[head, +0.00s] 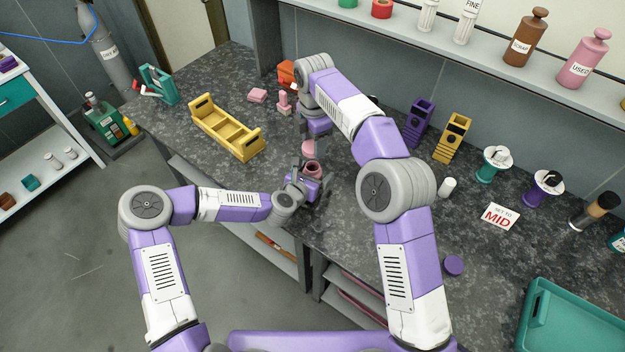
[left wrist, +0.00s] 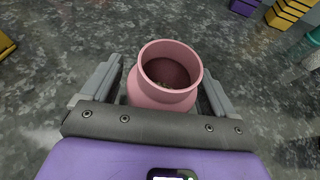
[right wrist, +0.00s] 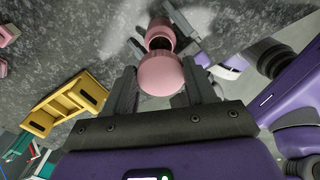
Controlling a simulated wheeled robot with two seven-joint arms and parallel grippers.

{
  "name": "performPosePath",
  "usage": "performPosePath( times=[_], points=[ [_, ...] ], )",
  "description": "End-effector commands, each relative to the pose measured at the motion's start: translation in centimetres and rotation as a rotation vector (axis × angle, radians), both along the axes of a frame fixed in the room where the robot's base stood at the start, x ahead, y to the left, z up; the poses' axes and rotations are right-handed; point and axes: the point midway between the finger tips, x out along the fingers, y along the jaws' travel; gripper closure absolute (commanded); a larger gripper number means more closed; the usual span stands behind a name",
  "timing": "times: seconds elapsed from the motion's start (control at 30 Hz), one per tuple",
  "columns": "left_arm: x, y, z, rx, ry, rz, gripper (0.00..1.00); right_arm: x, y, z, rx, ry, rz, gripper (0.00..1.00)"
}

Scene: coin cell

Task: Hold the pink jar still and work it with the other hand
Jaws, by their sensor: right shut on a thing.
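The pink jar (head: 312,170) stands upright and open-mouthed near the counter's front edge. In the left wrist view the jar (left wrist: 163,95) sits between the fingers of my left gripper (left wrist: 160,98), which look closed against its sides. Its inside is dark, with something small at the bottom. My right gripper (right wrist: 163,85) is shut on a round pink lid (right wrist: 160,75). The lid also shows in the head view (head: 309,147), just behind and apart from the jar's mouth. In the right wrist view the jar (right wrist: 159,33) shows beyond the lid.
A yellow tray (head: 222,133) lies to the left, with small pink pieces (head: 257,96) behind it. Purple (head: 418,123) and yellow (head: 452,138) racks stand at the back right. A white cylinder (head: 447,187), a sign (head: 500,216) and a teal tray (head: 535,310) are further right.

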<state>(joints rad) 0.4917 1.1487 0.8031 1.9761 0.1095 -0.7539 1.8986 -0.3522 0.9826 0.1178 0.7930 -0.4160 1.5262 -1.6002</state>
Motion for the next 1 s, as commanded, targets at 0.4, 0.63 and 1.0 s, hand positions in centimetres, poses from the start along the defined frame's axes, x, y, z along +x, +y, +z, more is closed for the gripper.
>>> performPosePath(
  times=[0.4, 0.63, 1.0],
  points=[
    [0.0, 0.0, 0.0, 0.0, 0.0, 0.0, 0.77, 0.0, 0.0, 0.0, 0.0, 0.0, 0.0, 0.73],
    [0.0, 0.0, 0.0, 0.0, 0.0, 0.0, 0.9, 0.0, -0.1, -0.8, -0.002, 0.003, 0.0, 0.73],
    [0.0, 0.0, 0.0, 0.0, -0.001, 0.0, 0.9, 0.0, -0.1, -5.0, 0.0, 0.001, 0.0, 0.73]
  ],
)
